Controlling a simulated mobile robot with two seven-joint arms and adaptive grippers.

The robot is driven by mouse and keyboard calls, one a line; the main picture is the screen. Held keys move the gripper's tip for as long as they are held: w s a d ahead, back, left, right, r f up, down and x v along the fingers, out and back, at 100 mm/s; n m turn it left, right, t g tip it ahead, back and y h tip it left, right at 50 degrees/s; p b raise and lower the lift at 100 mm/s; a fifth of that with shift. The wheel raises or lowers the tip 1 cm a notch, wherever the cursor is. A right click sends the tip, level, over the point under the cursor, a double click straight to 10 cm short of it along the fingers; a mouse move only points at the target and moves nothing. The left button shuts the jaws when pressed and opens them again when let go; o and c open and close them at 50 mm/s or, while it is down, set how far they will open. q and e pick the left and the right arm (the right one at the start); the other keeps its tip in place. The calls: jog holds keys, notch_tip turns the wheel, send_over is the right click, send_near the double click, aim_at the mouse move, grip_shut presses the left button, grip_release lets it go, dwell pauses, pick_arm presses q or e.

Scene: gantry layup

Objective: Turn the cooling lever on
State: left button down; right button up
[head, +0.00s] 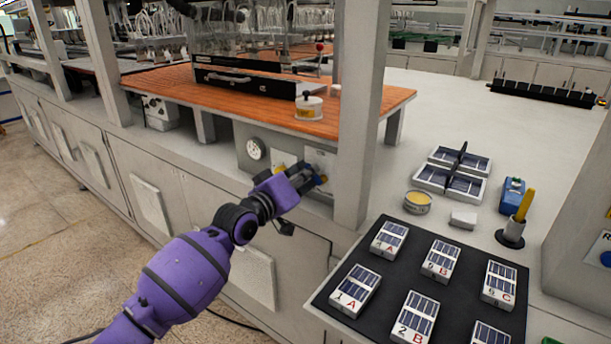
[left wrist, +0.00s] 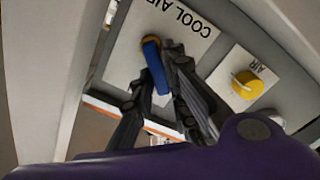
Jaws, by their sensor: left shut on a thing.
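The cooling lever (left wrist: 153,62) is a blue handle on a brass-coloured fitting, on a white plate marked COOL AIR (left wrist: 120,42), upside down in the left wrist view. In the head view, its blue end (head: 322,180) shows low on the machine front, below the orange tabletop. My left gripper (head: 308,178) is there; in the left wrist view its dark fingers (left wrist: 158,75) lie on either side of the blue handle, shut on it. The fingers partly hide the handle in the head view. My right gripper is not in view.
A yellow knob (left wrist: 247,85) on a plate marked AIR is beside the lever. A round gauge (head: 256,149) sits left of it in the head view. A white post (head: 357,120) stands close right. A black mat (head: 340,321) with several cell blocks lies at the lower right.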

aim_at(326, 166)
pick_arm(q)
jog(key=m, duration=0.1)
jog(key=r+m, duration=0.1)
jog(key=m, duration=0.1)
jog(key=d+r+m+p, duration=0.1)
jog(key=shift+s+d+m, duration=0.1)
jog(key=shift+s+m, duration=0.2)
jog(key=shift+s, duration=0.05)
jog(key=shift+s+d+m+p, duration=0.25)
jog(key=shift+m+p, duration=0.1)
jog(key=shift+m, duration=0.6)
jog(key=shift+s+d+m+p, duration=0.1)
jog(key=shift+d+m+p, duration=0.2)
jog(key=shift+m, duration=0.65)
jog(key=shift+s+f, duration=0.1)
jog(key=shift+f, duration=0.1)
jog(key=c, duration=1.8)
grip_release()
jog(key=shift+d, duration=0.1)
jog(key=shift+o, duration=0.2)
jog(key=shift+f, duration=0.1)
